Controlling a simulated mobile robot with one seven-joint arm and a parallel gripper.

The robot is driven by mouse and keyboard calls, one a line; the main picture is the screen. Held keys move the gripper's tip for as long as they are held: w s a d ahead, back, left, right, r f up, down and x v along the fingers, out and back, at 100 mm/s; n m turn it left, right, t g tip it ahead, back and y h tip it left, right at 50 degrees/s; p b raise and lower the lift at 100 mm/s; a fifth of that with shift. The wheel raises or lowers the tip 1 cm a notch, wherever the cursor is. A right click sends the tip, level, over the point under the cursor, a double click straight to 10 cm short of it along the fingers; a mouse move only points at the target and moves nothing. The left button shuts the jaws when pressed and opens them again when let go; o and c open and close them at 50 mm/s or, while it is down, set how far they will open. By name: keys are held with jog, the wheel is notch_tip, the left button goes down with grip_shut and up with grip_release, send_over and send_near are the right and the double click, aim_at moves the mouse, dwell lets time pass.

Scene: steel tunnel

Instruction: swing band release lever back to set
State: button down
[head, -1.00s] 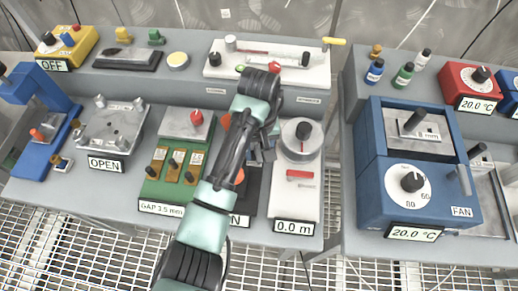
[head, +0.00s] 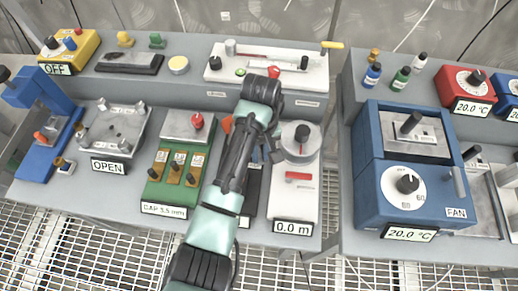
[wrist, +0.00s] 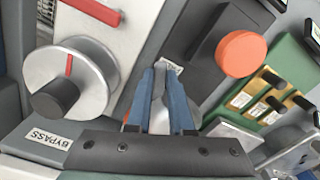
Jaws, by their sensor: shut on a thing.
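A dark grey unit (wrist: 190,35) with a round orange knob (wrist: 240,54) lies under my gripper (wrist: 162,78) in the wrist view. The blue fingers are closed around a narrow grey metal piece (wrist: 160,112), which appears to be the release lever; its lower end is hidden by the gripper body. A small white label shows by the fingertips. In the head view the dark unit (head: 252,188) is mostly hidden behind my arm, and an orange part (head: 227,124) shows just left of the arm. The lever's position marking cannot be read.
A white unit (head: 290,205) reading 0.0 m, with a grey dial (head: 301,140), stands close right of the arm. A green unit (head: 175,180) with brass blocks stands left. Behind is a raised shelf with a white gauge (head: 225,72). A blue oven-like box (head: 375,190) stands farther right.

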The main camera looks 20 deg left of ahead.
jog(key=n+p, duration=0.2)
jog(key=shift+w+d+r+n, duration=0.2)
jog(key=shift+d+n, duration=0.1)
jog(key=shift+d, duration=0.05)
jog(key=n+p, duration=0.1)
jog(key=n, duration=0.1)
jog(key=w+n+p, duration=0.1)
jog(key=n, duration=0.1)
jog(key=shift+d+f+n, duration=0.1)
jog(key=shift+d+n, duration=0.1)
jog(key=shift+n, duration=0.1)
jog(key=n, duration=0.2)
jog(key=w+n+p, duration=0.1)
jog(key=n, duration=0.1)
jog(key=shift+w+a+f+n, duration=0.1)
jog(key=shift+w+n, duration=0.2)
jog(key=shift+n, duration=0.8)
jog(key=c, duration=0.8)
grip_release()
notch_tip(320, 180, up, 13)
